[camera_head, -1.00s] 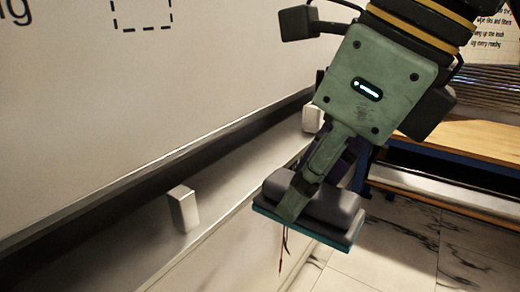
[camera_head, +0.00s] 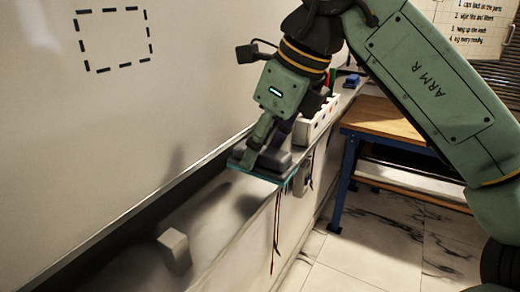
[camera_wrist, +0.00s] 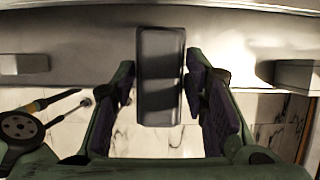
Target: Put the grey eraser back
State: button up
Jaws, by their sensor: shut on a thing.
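The grey eraser (camera_head: 277,162) has a dark grey body and a teal underside in the head view. My gripper (camera_head: 257,154) is shut on it and holds it roughly level at the front edge of the whiteboard's ledge (camera_head: 215,215). I cannot tell whether its underside touches the ledge. In the wrist view the eraser (camera_wrist: 160,82) sits between the two fingers of my gripper (camera_wrist: 160,100), its long side pointing towards the ledge. A dashed black outline (camera_head: 114,70) is drawn on the whiteboard (camera_head: 60,130).
A pale block (camera_head: 174,250) stands on the ledge at the near left. A white holder (camera_head: 318,122) with markers is on the ledge behind my gripper. Thin dark and red cords (camera_head: 275,235) hang below the ledge edge. A wooden-topped bench (camera_head: 385,125) stands at right.

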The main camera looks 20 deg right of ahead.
aim_at(265, 145)
jog(key=shift+w, duration=0.3)
jog(key=f+p, duration=0.1)
jog(key=w+f, duration=0.1)
jog(key=shift+d+f+p, duration=0.2)
jog(key=shift+f+p, duration=0.15)
jog(key=shift+f, duration=0.5)
jog(key=o, duration=1)
jog(key=b+v, duration=0.1)
jog(key=v, duration=1.1)
jog(key=shift+a, duration=0.1)
